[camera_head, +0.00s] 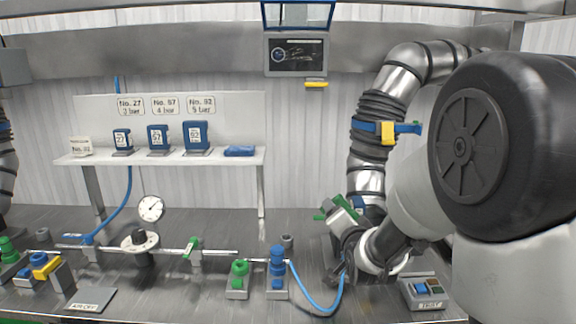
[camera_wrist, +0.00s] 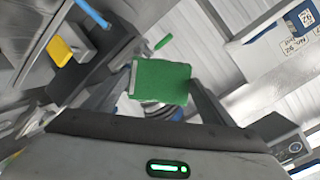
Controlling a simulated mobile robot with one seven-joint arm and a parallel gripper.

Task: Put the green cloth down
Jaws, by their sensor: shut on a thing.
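The green cloth (camera_wrist: 165,82) shows as a flat, nearly square green piece in the middle of the wrist view. My gripper (camera_wrist: 162,90) is shut on it, with a dark finger at each side. The cloth hides part of a rounded, banded grey thing behind it. In the head view my gripper (camera_head: 340,212) is at right of centre, raised above the bench. Green parts show around it there, but I cannot tell which of them is the cloth.
A metal bench (camera_head: 190,285) carries a pipe line, green and blue fittings and a blue hose (camera_head: 322,309). A white shelf (camera_head: 160,157) holds blue blocks and a folded blue cloth (camera_head: 240,151). Bare bench lies behind the pipe.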

